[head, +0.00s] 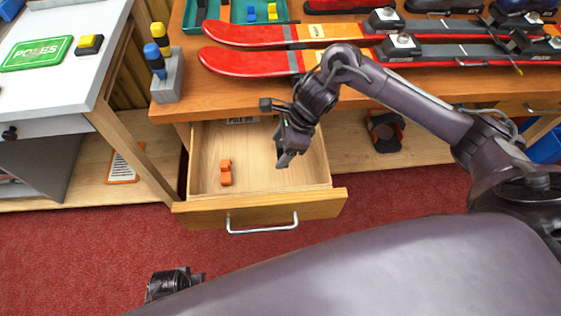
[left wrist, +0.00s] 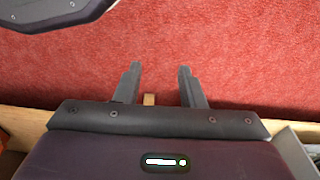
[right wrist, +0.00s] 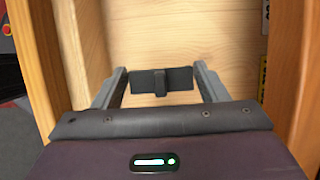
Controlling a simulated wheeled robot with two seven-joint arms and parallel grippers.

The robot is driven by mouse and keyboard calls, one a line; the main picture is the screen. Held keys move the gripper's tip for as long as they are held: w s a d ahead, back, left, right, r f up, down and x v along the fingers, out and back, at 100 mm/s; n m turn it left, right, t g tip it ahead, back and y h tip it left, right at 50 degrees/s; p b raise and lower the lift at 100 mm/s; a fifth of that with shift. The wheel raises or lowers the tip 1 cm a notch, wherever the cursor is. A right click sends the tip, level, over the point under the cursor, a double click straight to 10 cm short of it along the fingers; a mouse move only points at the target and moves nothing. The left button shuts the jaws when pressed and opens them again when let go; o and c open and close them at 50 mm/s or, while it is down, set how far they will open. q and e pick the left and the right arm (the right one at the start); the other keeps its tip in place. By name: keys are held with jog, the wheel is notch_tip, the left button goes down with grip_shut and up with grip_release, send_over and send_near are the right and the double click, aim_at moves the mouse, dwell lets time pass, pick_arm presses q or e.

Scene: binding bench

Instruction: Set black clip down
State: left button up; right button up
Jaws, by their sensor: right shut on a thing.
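A black clip (right wrist: 148,81) lies between the fingertips of my right gripper (right wrist: 162,78) in the right wrist view. The gripper is shut on it, over the pale wooden floor of the open drawer (right wrist: 207,35). In the head view my right gripper (head: 283,158) reaches down into the right part of the drawer (head: 320,206). I cannot tell the clip apart from the dark fingers there, nor whether it touches the drawer floor. My left gripper (left wrist: 160,72) is open and empty above the red carpet.
An orange clip (head: 226,172) lies in the drawer's left part. Red skis (head: 252,62) lie on the bench (head: 190,112) above. A grey holder (head: 168,80) with screwdriver-like handles stands at the bench's left. A white table (head: 95,85) is further left. The drawer's middle floor is clear.

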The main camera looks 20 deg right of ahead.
pick_arm(q)
jog(key=shift+w+d+r+b, duration=0.15)
jog(key=shift+r+b, duration=0.05)
jog(key=shift+r, duration=0.45)
jog(key=shift+w+d+r+b, duration=0.1)
jog(key=shift+d+r+b, duration=0.05)
jog(key=shift+r, duration=0.5)
pick_arm(e)
jog(key=shift+f, duration=3.5)
jog(key=o, duration=1)
pick_arm(q)
jog(key=shift+r, duration=0.2)
jog(key=f, duration=0.2)
jog(key=f+p, duration=0.1)
jog(key=f, duration=0.1)
jog(key=shift+s+a, duration=0.35)
jog(key=shift+a, duration=0.05)
pick_arm(e)
jog(key=v, duration=1.2)
